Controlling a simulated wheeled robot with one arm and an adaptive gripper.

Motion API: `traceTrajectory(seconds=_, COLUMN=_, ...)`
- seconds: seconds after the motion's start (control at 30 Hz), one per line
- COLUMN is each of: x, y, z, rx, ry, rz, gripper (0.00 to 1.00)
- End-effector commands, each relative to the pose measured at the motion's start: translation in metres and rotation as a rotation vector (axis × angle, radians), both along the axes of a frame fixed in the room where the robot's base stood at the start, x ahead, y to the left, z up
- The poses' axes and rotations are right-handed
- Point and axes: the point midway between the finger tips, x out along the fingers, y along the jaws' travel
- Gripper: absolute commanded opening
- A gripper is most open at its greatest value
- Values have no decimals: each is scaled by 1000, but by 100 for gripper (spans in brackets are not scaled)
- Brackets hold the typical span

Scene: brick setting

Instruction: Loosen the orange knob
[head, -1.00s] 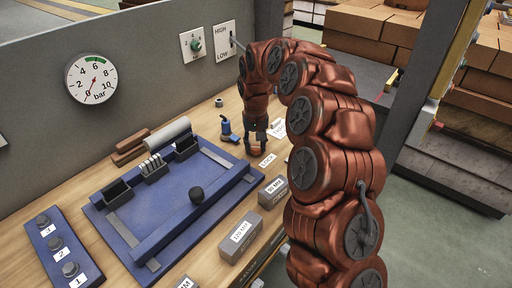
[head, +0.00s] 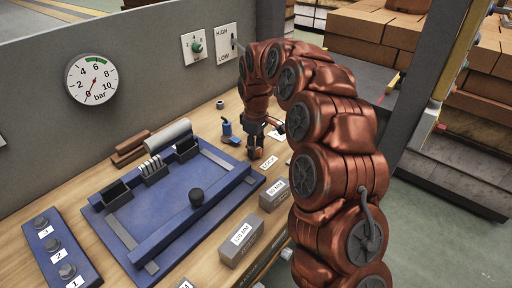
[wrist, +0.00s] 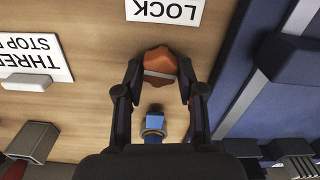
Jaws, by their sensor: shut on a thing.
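The orange knob (wrist: 160,66) sits between my gripper's two dark fingertips in the wrist view, by the white LOCK label (wrist: 165,8). It looks like a faceted orange block with a pale band across it. My gripper (wrist: 159,92) is shut on it, with a finger on each side. In the head view, my gripper (head: 257,152) points down at the wooden bench next to the blue fixture; only a little orange shows between the fingers. The knob's base is hidden.
Grey labelled blocks (head: 241,240) line the front edge. A small blue item (head: 228,131) stands behind. The gauge (head: 91,79) hangs on the wall panel.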

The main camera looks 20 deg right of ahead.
Motion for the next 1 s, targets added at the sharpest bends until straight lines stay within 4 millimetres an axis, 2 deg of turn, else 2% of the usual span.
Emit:
traceTrajectory(seconds=0.3, x=0, y=1, z=1, rx=1, ry=-2, rz=79, gripper=3)
traceTrajectory(seconds=0.73, x=0, y=1, z=1, rx=1, ry=-3, rz=86, gripper=3)
traceTrajectory(seconds=0.77, x=0, y=1, z=1, rx=1, ry=-3, rz=86, gripper=40)
traceTrajectory(seconds=1.0, x=0, y=0, z=1, rx=1, ry=-2, rz=86, gripper=63)
